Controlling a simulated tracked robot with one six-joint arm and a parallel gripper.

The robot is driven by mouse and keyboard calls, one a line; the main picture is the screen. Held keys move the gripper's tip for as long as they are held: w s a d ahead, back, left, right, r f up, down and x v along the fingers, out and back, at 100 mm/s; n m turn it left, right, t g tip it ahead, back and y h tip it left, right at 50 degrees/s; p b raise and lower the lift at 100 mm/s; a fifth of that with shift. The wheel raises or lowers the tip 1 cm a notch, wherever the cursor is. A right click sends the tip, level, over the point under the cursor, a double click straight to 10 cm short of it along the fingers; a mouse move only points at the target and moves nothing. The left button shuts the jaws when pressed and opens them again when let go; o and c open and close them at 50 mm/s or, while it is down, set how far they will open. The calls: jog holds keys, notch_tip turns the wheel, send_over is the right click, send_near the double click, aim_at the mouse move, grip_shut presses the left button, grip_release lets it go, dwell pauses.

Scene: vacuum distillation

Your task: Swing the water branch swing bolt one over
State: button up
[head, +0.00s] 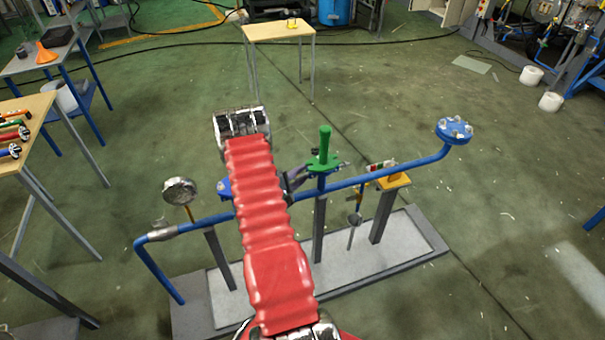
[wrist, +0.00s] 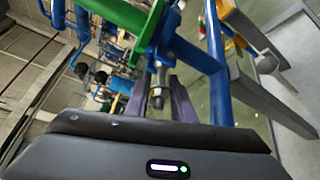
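The water branch is a blue pipe (head: 400,168) on grey posts, with a green valve handle (head: 324,148) upright near its middle. In the wrist view a metal swing bolt with a nut (wrist: 157,98) hangs near the green part (wrist: 150,25), close to the blue pipe (wrist: 216,80). My gripper (head: 296,178) is at the pipe just left of the green valve, partly hidden by my red arm. In the wrist view its two purple fingers (wrist: 162,92) are apart, with the bolt's end showing in the gap between them. Contact with the bolt cannot be told.
A pressure gauge (head: 180,191) stands on the pipe at the left. A blue end flange (head: 454,130) is at the far right. The grey base tray (head: 432,236) is below. Open green floor lies beyond.

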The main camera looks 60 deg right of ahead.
grip_shut()
jog(key=shift+r+m+t+y, duration=0.3)
jog(key=shift+m+t+y, duration=0.15)
jog(key=shift+y, duration=0.45)
jog(key=shift+r+m+t+y, duration=0.35)
jog(key=shift+m+y, duration=0.2)
jog(key=shift+y, duration=0.35)
jog(key=shift+o, duration=0.7)
grip_release()
jog(key=shift+f, duration=0.1)
jog(key=shift+w+a, duration=0.1)
jog(key=v, duration=1.3)
jog(key=shift+a, duration=0.35)
